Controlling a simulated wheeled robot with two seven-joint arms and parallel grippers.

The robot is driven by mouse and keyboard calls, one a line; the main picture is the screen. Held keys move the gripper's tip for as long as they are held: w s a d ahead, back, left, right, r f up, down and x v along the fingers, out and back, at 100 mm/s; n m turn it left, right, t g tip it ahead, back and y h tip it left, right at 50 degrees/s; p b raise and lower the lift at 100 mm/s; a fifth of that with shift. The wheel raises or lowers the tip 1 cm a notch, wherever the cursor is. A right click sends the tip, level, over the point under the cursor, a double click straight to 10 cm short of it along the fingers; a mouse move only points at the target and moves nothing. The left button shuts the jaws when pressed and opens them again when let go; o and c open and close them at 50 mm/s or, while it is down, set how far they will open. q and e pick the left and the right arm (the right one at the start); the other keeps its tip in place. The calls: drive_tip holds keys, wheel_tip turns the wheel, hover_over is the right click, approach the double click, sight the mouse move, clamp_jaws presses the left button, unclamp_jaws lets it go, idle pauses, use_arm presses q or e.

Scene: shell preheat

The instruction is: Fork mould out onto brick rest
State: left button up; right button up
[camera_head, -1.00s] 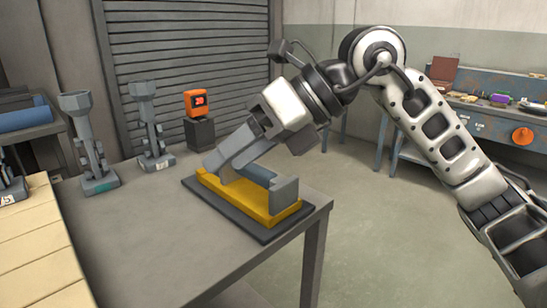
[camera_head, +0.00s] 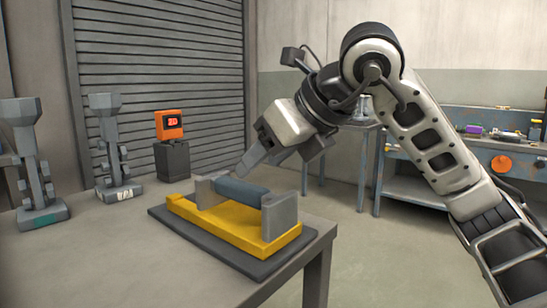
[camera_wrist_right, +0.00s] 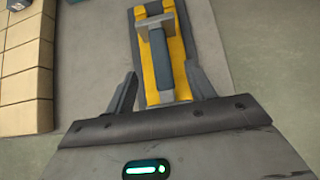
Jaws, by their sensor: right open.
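A blue-grey bar (camera_head: 241,191) with an upright grey plate at each end sits in a yellow cradle (camera_head: 232,229). I cannot tell whether this is the fork. My right gripper (camera_head: 244,168) is open, just above and behind the bar's far end. In the right wrist view my open fingers (camera_wrist_right: 162,72) flank the near end of the bar (camera_wrist_right: 160,58), with nothing clamped. Two tall grey tree-shaped pieces, possibly moulds, stand upright at the left, one nearer (camera_head: 38,170) and one farther (camera_head: 112,150). My left gripper is out of view.
Pale bricks (camera_wrist_right: 28,70) lie at the left of the wrist view. A dark slab (camera_head: 185,232) under the cradle lies near the table's (camera_head: 90,265) right edge. An orange display (camera_head: 169,125) stands on a dark box behind. A blue workbench (camera_head: 430,150) is farther right.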

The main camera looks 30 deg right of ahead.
sight(240, 182)
drive_tip(key=b+x, duration=0.1)
drive_tip(key=x, duration=0.3)
drive_tip(key=shift+w+a+f, duration=0.1)
drive_tip(key=shift+w+f, duration=0.05)
drive_tip(key=shift+f, duration=0.1)
drive_tip(key=shift+b+x, duration=0.45)
drive_tip(key=shift+x, duration=0.7)
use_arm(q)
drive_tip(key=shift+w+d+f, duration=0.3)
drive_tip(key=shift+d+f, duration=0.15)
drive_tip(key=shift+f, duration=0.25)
use_arm(e)
drive_tip(key=shift+w+a+f, duration=0.15)
drive_tip(key=shift+w+f, duration=0.25)
drive_tip(key=shift+w, duration=0.1)
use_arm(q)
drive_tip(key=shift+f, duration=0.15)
use_arm(e)
clamp_jaws()
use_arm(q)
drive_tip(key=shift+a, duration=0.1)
use_arm(e)
drive_tip(key=shift+r, duration=0.1)
